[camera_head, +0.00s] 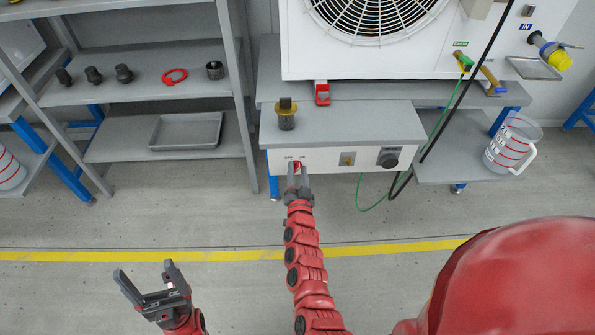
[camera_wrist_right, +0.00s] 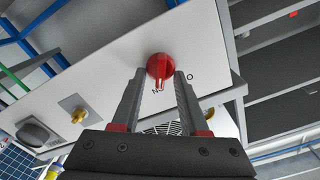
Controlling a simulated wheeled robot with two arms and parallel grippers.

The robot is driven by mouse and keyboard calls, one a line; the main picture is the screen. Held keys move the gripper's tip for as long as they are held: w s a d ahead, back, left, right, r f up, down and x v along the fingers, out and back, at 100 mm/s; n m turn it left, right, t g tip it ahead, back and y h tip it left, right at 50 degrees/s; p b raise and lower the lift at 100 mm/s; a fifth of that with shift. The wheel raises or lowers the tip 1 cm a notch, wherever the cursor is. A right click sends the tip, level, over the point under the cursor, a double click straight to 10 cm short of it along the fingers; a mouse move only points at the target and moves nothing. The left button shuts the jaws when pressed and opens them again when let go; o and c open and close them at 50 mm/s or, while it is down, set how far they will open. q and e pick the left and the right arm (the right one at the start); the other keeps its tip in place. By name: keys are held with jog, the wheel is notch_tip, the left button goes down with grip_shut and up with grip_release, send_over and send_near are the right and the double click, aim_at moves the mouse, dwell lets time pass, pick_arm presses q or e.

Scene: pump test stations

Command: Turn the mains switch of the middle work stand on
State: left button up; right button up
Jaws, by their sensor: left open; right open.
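The mains switch is a red rotary knob (camera_head: 297,166) on the white front panel (camera_head: 330,160) of the middle stand's grey-topped box. In the right wrist view the red knob (camera_wrist_right: 160,67) sits between the fingertips, with part of its lettering showing beside it. My right gripper (camera_head: 298,172) is open, its fingers (camera_wrist_right: 161,76) on either side of the knob; I cannot tell whether they touch it. My left gripper (camera_head: 143,275) is open and empty, low on the left above the floor.
The panel also carries a brass-coloured fitting (camera_head: 347,159) and a black dial (camera_head: 388,158). A black hose (camera_head: 437,135) and a green cable (camera_head: 372,207) hang at right. A measuring jug (camera_head: 511,144) stands on the lower right shelf.

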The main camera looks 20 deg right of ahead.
jog(key=p+v, duration=0.2)
jog(key=v, duration=1.5)
jog(key=shift+s+r, duration=0.1)
jog(key=shift+s, duration=0.05)
